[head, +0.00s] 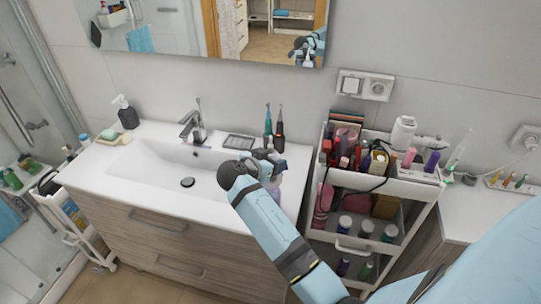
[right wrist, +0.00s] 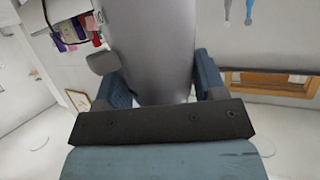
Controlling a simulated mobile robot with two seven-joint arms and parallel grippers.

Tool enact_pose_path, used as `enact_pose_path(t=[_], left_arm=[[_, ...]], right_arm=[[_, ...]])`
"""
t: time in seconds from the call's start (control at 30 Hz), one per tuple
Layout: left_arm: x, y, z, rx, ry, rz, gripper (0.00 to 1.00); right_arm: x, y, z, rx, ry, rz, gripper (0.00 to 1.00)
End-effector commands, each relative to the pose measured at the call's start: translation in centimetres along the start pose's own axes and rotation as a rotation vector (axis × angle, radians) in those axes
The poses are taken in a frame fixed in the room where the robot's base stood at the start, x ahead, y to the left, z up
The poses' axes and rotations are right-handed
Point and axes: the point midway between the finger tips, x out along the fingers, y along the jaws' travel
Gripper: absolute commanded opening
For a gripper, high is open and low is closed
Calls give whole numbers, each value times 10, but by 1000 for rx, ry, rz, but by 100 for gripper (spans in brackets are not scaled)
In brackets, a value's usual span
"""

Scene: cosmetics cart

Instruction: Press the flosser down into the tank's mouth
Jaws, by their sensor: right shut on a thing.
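My right gripper (head: 264,164) is over the right end of the washbasin, its arm coming in from the lower right. In the right wrist view, its two fingers are shut on a smooth grey rounded body (right wrist: 155,45) with a small tab, which looks like the flosser. In the head view the hand hides most of it. A pale purple, see-through thing (head: 274,188) shows just below the hand and may be the tank. Its mouth is hidden, and I cannot tell whether the flosser is inside it or above it. My left gripper is not in view.
Two toothbrushes (head: 279,130) stand behind the hand, near a soap dish (head: 239,142) and the tap (head: 192,122). A crowded white cart (head: 397,188) stands close on the right. The basin (head: 150,160) is clear to the left. A mirror hangs behind.

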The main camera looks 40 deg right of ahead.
Motion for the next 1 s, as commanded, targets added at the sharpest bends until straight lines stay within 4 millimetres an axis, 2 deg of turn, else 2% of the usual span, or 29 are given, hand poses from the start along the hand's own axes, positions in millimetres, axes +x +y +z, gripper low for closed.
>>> enact_pose_path(t=[0.1, 0.33, 1.0], left_arm=[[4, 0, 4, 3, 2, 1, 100], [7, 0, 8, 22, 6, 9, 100], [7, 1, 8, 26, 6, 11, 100]], right_arm=[[5, 0, 13, 0, 1, 0, 38], [11, 0, 26, 0, 0, -1, 38], [12, 0, 29, 1, 0, -1, 38]])
